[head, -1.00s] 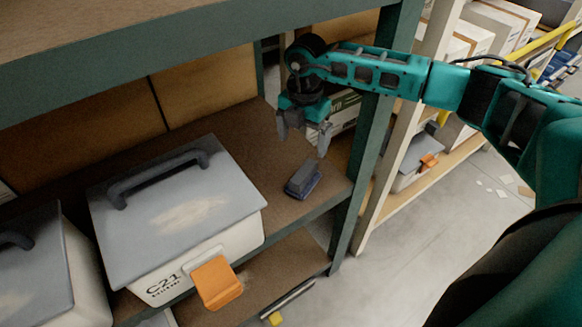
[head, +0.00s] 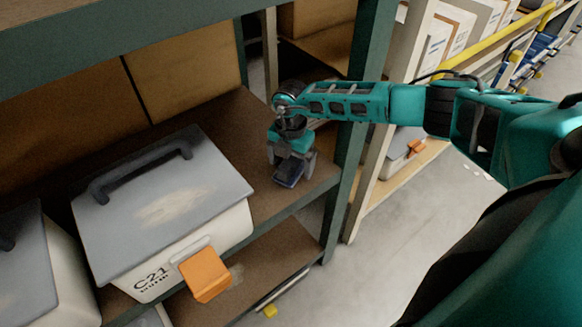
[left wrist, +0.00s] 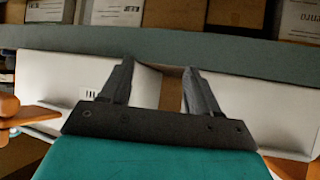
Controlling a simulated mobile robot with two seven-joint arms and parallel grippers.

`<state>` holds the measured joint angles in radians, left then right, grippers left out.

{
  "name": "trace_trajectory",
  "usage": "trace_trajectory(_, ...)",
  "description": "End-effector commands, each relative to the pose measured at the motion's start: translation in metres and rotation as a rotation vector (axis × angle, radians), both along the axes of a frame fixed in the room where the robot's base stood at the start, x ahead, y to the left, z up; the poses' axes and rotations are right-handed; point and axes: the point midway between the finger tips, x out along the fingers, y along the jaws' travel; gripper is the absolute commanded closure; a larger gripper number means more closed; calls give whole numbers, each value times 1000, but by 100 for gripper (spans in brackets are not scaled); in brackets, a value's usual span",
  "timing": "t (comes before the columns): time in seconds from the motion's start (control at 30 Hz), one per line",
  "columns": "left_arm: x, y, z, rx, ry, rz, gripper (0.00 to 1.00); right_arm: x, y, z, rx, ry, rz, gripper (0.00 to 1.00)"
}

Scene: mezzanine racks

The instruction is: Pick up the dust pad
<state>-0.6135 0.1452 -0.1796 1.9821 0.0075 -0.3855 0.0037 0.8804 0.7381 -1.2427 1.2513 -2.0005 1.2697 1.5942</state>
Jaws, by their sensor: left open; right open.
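The dust pad (head: 289,174) is a small dark blue-grey block on the brown shelf board, right of the grey-lidded box. My right gripper (head: 291,165) is open and points down over the pad, with a finger at either side of it. The gripper hides the pad's upper part, and I cannot tell whether the fingers touch it. My left gripper (left wrist: 157,85) shows only in the left wrist view. Its two grey fingers are apart with nothing between them, in front of white boxes.
A white box with a grey lid (head: 215,185), dark handle and orange latch (head: 205,274) stands left of the pad. A green rack post (head: 357,115) rises just right of my right gripper. An upper shelf (head: 150,25) overhangs the board.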

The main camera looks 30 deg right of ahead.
Motion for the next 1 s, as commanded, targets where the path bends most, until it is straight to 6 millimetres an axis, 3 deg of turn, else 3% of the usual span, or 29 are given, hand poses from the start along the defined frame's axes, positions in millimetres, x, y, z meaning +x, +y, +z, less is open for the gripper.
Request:
trace_trajectory(0.23,1,-1,1,-2,-3,-2,39,0,0,-1,0,-1,0,6)
trace_trajectory(0.9,1,-1,2,-1,-4,-2,39,0,0,-1,0,-1,-1,71)
trace_trajectory(1.0,1,-1,2,-1,-4,-2,39,0,0,-1,0,-1,-1,73)
